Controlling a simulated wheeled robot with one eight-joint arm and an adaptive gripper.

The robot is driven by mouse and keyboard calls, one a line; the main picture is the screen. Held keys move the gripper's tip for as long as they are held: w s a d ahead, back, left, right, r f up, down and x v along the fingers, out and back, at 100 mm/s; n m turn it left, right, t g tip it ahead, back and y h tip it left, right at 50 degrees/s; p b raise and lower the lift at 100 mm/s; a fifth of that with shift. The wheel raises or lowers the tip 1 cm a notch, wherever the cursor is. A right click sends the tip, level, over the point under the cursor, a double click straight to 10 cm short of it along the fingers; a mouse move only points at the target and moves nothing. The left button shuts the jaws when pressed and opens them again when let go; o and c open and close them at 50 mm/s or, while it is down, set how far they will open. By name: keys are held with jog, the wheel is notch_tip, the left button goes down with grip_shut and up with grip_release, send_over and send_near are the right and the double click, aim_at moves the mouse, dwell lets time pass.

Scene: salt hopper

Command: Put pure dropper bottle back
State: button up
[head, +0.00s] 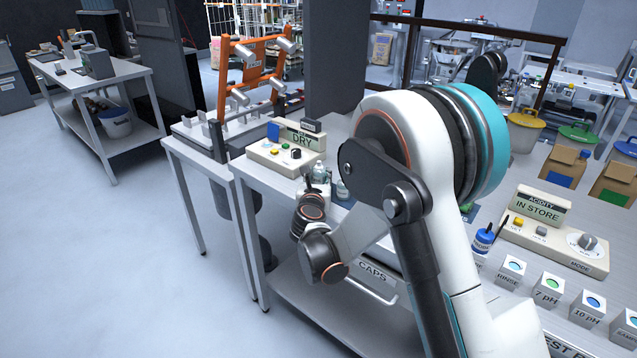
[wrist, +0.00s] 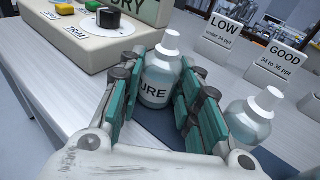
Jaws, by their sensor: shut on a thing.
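The pure dropper bottle (wrist: 158,82), clear with a white cap and the letters "URE" showing, stands upright between the teal-padded fingers of my gripper (wrist: 154,98) in the wrist view. My gripper is shut on it, with a pad against each side. A second, similar dropper bottle (wrist: 248,118) stands just right of my gripper, partly on a dark blue mat (wrist: 290,163).
A beige control box (head: 284,156) with a "DRY" display stands close on the left. "LOW" (wrist: 221,39) and "GOOD" (wrist: 277,68) blocks stand behind the second bottle. An "IN STORE" acidity meter (head: 553,240) stands farther right.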

jog(key=shift+f, duration=0.15)
jog(key=o, duration=1)
jog(key=shift+o, duration=0.2)
jog(key=shift+s+r, duration=0.2)
jog(key=shift+s, duration=0.1)
jog(key=s+r+p, duration=0.1)
jog(key=s+p, duration=0.3)
jog(key=s, duration=0.7)
jog(key=shift+s+a+r, duration=0.2)
jog(key=shift+a+r, duration=0.15)
jog(key=shift+a, duration=0.1)
